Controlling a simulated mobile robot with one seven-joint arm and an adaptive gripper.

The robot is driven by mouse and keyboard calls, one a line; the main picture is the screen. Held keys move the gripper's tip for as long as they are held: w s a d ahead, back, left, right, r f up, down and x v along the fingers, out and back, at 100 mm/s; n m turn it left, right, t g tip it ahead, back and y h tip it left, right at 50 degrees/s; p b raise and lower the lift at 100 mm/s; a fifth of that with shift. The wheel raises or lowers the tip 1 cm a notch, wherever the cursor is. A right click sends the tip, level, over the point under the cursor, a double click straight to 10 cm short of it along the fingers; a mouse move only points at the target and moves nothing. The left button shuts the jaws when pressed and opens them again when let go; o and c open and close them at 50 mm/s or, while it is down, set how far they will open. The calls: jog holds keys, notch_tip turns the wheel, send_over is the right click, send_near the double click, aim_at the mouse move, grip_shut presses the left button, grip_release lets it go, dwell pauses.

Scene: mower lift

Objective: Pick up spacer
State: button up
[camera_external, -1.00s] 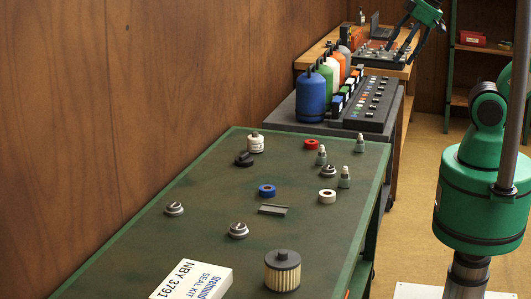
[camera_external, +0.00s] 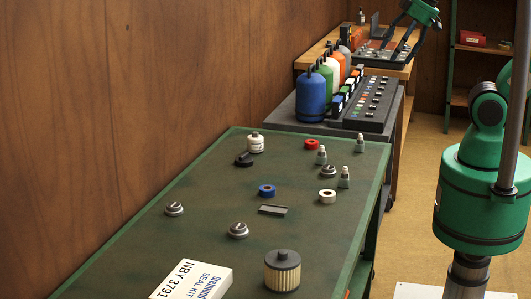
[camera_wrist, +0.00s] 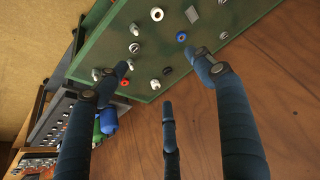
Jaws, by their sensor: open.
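Three ring-shaped parts lie flat on the green table: a blue ring (camera_external: 266,190), a white ring (camera_external: 327,196) and a red ring (camera_external: 311,144). I cannot tell which one is the spacer. In the wrist view, the blue ring (camera_wrist: 181,36) is near the right fingertip, the white ring (camera_wrist: 156,14) is at the top, and the red ring (camera_wrist: 124,82) is by the left finger. My gripper (camera_external: 396,42) hangs in the air at the far end in the external view. Its dark fingers (camera_wrist: 163,78) are spread wide with nothing between them.
Bottles (camera_external: 311,95) and a black tray (camera_external: 367,103) stand beyond. A wooden wall (camera_external: 150,100) borders the left.

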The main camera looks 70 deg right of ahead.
jog(key=w+a+g, duration=0.2)
jog(key=w+a, duration=0.3)
jog(key=w, duration=0.9)
jog(key=m+g, duration=0.1)
jog(key=g, duration=0.3)
send_over(238, 225)
notch_tip(238, 225, down, 34)
jog(key=shift+w+f+p, duration=0.1)
jog(key=shift+w+p, duration=0.05)
jog(key=shift+p, duration=0.2)
jog(key=shift+f+b, duration=0.5)
jog(key=shift+f, duration=3.8)
jog(key=shift+a+f+b, duration=0.1)
jog(key=shift+f+b, duration=0.4)
jog(key=shift+f, duration=2.1)
